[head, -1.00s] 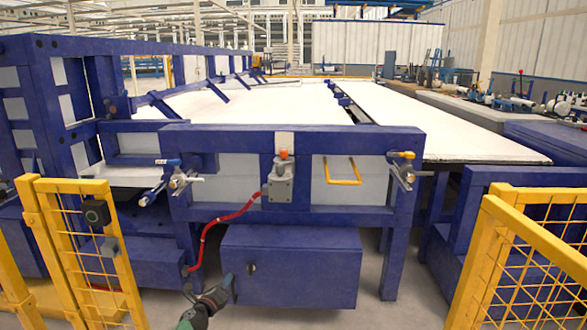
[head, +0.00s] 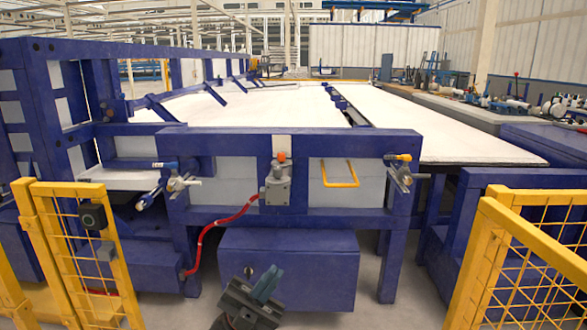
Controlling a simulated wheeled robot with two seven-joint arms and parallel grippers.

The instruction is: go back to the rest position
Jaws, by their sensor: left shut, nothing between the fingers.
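My left gripper (head: 262,287) shows at the bottom of the head view, a little left of the middle. Its fingers are shut with nothing between them. It shows in front of the lower part of the blue box (head: 310,270) under the machine, and no contact with the box shows. My right gripper is not in view.
A large blue machine (head: 235,222) with a white bed (head: 270,105) fills the middle. A red hose (head: 212,228) hangs at its front. Yellow fence panels stand at left (head: 75,235) and right (head: 530,245). Bare floor (head: 400,305) lies between the machine and the right panel.

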